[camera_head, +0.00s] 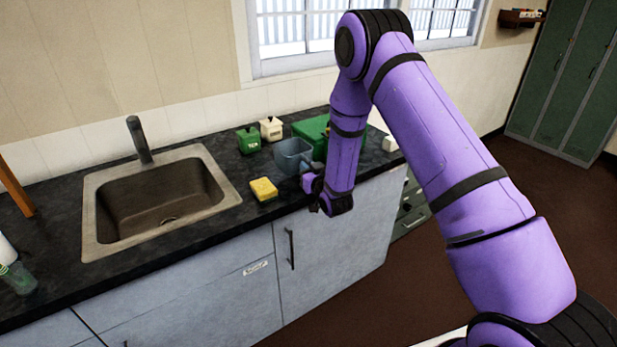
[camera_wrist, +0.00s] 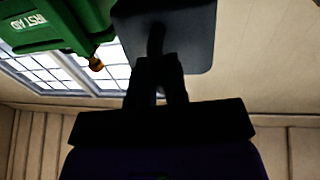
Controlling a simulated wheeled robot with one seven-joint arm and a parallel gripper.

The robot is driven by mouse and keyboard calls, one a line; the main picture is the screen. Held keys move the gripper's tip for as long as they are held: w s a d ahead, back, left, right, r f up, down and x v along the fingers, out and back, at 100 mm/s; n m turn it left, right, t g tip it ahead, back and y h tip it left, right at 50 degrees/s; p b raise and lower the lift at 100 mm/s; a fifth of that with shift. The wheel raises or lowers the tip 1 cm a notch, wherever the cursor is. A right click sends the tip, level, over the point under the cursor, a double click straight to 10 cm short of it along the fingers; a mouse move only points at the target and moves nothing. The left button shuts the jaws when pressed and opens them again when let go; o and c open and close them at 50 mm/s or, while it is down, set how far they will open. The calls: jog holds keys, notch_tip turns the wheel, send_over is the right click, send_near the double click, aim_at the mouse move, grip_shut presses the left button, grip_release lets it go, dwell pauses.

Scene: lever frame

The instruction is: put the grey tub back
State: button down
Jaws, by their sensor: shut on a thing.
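The grey tub (camera_head: 292,156) is a small open, blue-grey container over the dark counter, to the right of the yellow sponge. My gripper (camera_head: 313,184) is at its right front side, shut on a part of the tub that the wrist hides in the head view. In the wrist view the tub (camera_wrist: 190,38) is a dark square shape straight ahead, with the fingers of my gripper (camera_wrist: 157,62) closed on a short stem or handle. I cannot tell whether the tub touches the counter.
A green first aid case (camera_head: 311,128) stands right behind the tub; it also shows in the wrist view (camera_wrist: 50,28). A green canister (camera_head: 248,141), a cream canister (camera_head: 271,129) and the yellow sponge (camera_head: 263,189) stand nearby. The sink (camera_head: 160,196) is at left.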

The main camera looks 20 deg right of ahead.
jog(key=shift+w+d+f, duration=0.1)
jog(key=shift+f, duration=0.8)
jog(key=shift+w+d+f, duration=0.1)
jog(key=shift+f, duration=0.75)
jog(key=shift+f, duration=0.15)
jog(key=c, duration=1.1)
grip_release()
jog(key=shift+c, duration=0.2)
